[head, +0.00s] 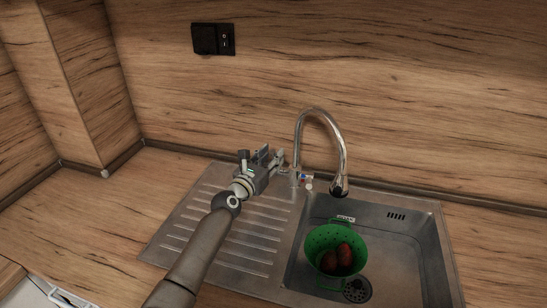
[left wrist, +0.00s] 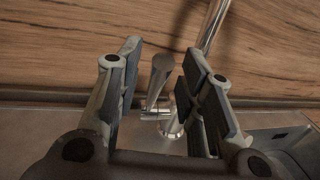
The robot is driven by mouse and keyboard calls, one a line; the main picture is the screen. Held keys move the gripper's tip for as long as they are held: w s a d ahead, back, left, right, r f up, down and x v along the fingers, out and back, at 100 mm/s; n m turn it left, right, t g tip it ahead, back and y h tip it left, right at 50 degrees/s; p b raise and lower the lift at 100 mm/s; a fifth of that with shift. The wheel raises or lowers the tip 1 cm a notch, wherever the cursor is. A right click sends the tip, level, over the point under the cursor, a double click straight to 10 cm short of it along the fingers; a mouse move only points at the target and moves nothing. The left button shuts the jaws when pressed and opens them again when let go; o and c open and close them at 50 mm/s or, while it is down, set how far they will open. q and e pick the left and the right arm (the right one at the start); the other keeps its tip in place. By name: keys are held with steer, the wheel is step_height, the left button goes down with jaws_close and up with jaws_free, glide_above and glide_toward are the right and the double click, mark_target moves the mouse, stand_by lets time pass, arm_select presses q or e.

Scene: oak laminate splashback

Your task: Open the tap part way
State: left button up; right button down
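The chrome tap (head: 341,150) stands at the back edge of the sink, its curved spout arching over the basin. In the left wrist view the spout (left wrist: 212,25) rises behind the right finger. My left gripper (head: 271,157) is just left of the tap's base. In the left wrist view my left gripper (left wrist: 165,95) is open, its two fingers well apart. A chrome lever (left wrist: 160,72) stands between the fingers, with a visible gap to the left finger; contact with the right finger cannot be told. My right gripper is not in view.
A green colander (head: 322,240) with reddish-brown round items (head: 337,260) sits in the steel sink basin (head: 405,250). The ribbed drainboard (head: 225,235) lies clear under my left arm. A black socket (head: 212,39) is on the oak wall behind. The wooden worktop at left is free.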

arm_select(q)
steer(key=shift+x, duration=0.9)
jaws_close()
steer(key=shift+b, duration=0.3)
